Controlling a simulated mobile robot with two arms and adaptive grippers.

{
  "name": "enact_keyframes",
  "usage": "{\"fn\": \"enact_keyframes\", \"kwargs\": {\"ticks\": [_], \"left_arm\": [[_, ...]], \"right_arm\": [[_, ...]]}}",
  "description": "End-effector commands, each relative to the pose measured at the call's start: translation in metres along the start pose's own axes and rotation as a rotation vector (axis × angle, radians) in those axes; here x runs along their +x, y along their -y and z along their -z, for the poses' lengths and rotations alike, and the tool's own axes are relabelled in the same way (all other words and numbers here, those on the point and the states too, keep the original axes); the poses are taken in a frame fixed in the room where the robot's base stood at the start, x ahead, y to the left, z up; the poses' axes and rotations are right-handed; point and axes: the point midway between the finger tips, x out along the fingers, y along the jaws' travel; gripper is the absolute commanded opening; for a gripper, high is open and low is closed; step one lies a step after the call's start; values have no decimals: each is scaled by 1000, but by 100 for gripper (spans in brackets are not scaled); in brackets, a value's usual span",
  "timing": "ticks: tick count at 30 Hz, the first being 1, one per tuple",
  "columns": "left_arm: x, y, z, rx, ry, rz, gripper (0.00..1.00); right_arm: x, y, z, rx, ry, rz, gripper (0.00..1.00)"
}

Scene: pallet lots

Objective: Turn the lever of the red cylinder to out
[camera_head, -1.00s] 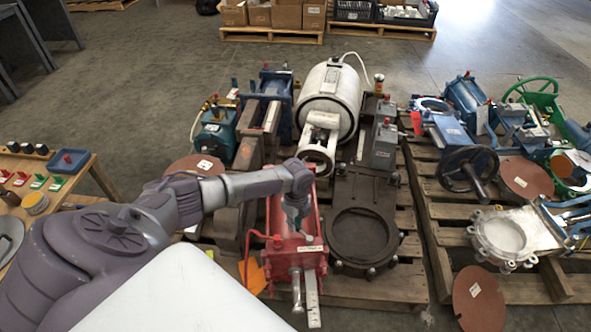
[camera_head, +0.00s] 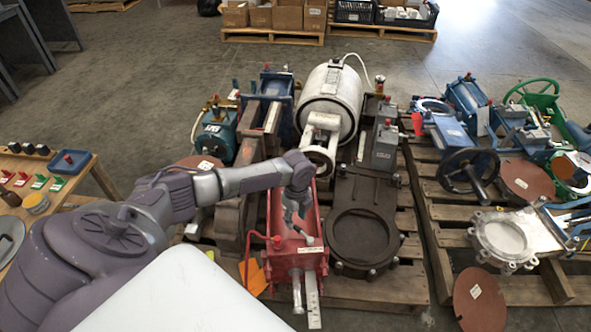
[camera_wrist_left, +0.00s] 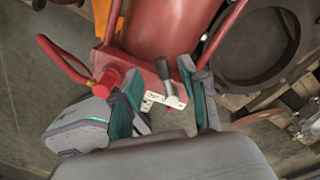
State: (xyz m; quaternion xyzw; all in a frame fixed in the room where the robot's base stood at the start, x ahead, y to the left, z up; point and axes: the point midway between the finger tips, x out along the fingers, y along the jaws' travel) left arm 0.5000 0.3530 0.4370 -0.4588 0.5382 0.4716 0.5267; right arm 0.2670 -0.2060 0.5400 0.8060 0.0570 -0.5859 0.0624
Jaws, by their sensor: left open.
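The red cylinder (camera_head: 311,262) lies on the pallet in the lower middle of the head view. Its body also shows in the left wrist view (camera_wrist_left: 165,30). Its lever (camera_wrist_left: 165,73) is a short grey bar with a rounded pale end, beside a white lettered label (camera_wrist_left: 151,99); I cannot read the label surely. In the head view the lever (camera_head: 304,236) slants on the cylinder's near end. My left gripper (camera_wrist_left: 165,108) is open, with a teal-edged finger on either side of the lever's end; contact cannot be told. It shows above the cylinder in the head view (camera_head: 294,222). My right gripper is not in view.
A red knob (camera_wrist_left: 106,82) and a bent red bar (camera_wrist_left: 60,60) stand left of the lever. A dark round-holed valve (camera_head: 362,235) sits close to the cylinder's right. Other machinery crowds the pallets, and a small table (camera_head: 75,190) stands at left.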

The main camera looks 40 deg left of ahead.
Motion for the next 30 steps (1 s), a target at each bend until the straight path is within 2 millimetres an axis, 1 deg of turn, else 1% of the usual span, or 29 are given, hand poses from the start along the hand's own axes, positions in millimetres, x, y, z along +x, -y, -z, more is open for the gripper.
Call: {"fn": "enact_keyframes", "kwargs": {"ticks": [1,6,9,12,17,30], "left_arm": [[-13,1,-1,0,1,5,43],[-50,1,-1,0,0,4,43],[-67,1,-1,-1,2,3,43],[-79,1,-1,-1,1,2,43],[-88,0,-1,-2,0,0,43],[-88,0,-1,-2,0,0,43]], "right_arm": [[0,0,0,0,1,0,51],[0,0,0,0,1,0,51],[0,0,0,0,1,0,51],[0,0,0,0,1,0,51],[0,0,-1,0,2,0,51],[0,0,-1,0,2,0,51]]}}
